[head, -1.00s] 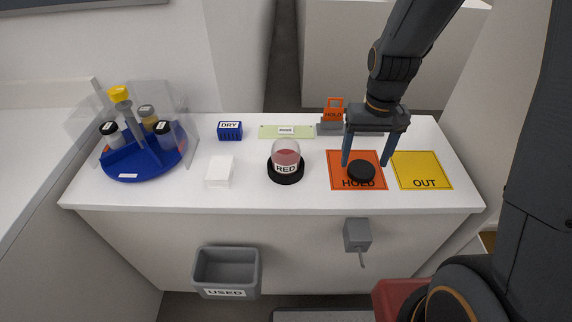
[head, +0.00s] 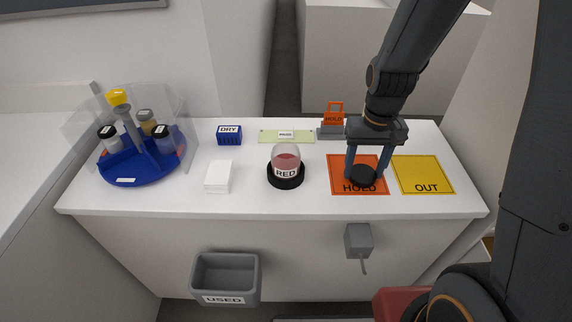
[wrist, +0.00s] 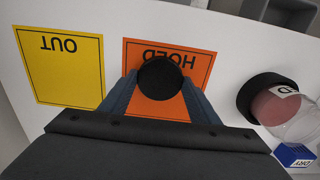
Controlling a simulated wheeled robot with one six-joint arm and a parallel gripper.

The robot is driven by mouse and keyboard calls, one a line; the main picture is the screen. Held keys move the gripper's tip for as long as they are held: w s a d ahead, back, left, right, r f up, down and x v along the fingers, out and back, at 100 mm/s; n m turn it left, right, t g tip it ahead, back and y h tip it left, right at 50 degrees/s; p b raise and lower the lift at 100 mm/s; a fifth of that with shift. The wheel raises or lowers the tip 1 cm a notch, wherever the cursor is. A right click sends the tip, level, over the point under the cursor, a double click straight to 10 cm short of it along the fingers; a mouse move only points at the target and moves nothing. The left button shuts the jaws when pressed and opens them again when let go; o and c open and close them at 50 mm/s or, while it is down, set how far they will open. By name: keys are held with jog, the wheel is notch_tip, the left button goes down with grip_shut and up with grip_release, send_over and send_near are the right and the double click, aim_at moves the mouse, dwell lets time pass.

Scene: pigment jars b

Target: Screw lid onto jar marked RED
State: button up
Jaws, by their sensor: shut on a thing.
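The jar marked RED (head: 286,160) stands upright in a black round holder (head: 286,181) at the middle of the counter. It is clear with red content, and no lid shows on its rounded top. In the wrist view the jar (wrist: 280,106) is at the right. A black round lid (head: 363,176) is on the orange HOLD mat (head: 341,186). My gripper (head: 364,173) points down over the mat and is shut on the lid, one finger on each side. The wrist view shows the lid (wrist: 160,78) between the fingertips.
A yellow OUT mat (head: 423,172) lies right of the HOLD mat. White pads (head: 219,177), a blue DRY box (head: 229,134) and a blue carousel with jars (head: 137,170) are to the left. A grey USED bin (head: 226,273) hangs in front.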

aim_at(363, 173)
jog(key=shift+r+p, duration=2.2)
jog(key=shift+r, duration=0.3)
jog(key=shift+c, duration=0.5)
